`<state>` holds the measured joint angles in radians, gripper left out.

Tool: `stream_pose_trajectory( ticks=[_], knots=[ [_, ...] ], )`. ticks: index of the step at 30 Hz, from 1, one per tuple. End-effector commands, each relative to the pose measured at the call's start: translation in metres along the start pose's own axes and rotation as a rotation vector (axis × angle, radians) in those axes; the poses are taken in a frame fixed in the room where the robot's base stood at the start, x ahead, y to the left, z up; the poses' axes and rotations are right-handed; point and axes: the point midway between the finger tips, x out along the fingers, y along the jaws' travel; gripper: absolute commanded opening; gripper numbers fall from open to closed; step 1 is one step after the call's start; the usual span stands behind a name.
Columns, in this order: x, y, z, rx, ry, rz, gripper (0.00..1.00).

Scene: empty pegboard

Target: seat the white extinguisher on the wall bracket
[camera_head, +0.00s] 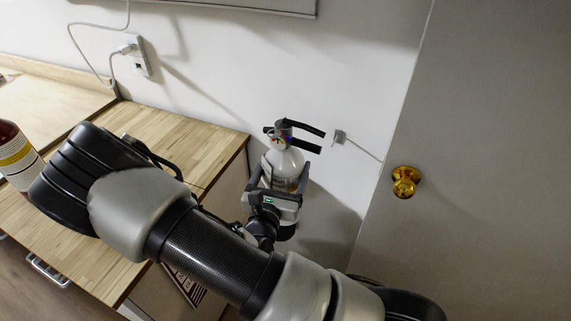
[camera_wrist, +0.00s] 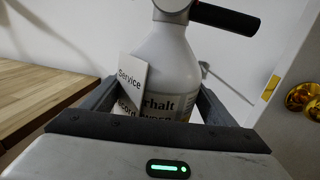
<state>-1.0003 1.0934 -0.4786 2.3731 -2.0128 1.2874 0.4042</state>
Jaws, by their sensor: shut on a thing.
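The white extinguisher (camera_head: 286,165) has a black handle and lever at its top and stands roughly upright in the head view. My gripper (camera_head: 277,188) is shut around its body and holds it in front of the white wall, right of the counter. In the wrist view the extinguisher (camera_wrist: 174,68) sits between the two grey fingers, with a white "Service" tag on its left side; its lower body is hidden by my gripper. The small grey wall bracket (camera_head: 339,137) is on the wall to the right of the extinguisher's handle, apart from it in the picture.
A wooden counter (camera_head: 207,146) lies to the left, with a bottle (camera_head: 15,158) at the far left edge. A grey door (camera_head: 480,150) with a brass knob (camera_head: 404,181) stands to the right. A wall socket (camera_head: 136,54) with a plugged white cable is above the counter.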

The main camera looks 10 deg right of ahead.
Motion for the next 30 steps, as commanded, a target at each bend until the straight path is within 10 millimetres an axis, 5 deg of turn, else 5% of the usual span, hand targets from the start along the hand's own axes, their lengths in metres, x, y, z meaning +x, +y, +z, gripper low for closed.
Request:
stream_pose_trajectory(
  ticks=[3,18,24,30],
  knots=[
    [0.0,0.007,-0.051,-0.002,-0.015,0.007,0.17],
    [-0.015,0.028,-0.216,0.002,-0.014,0.016,0.17],
    [-0.02,0.03,-0.256,0.007,-0.012,0.009,0.17],
    [-0.023,0.031,-0.271,0.01,-0.01,0.006,0.17]
  ],
)
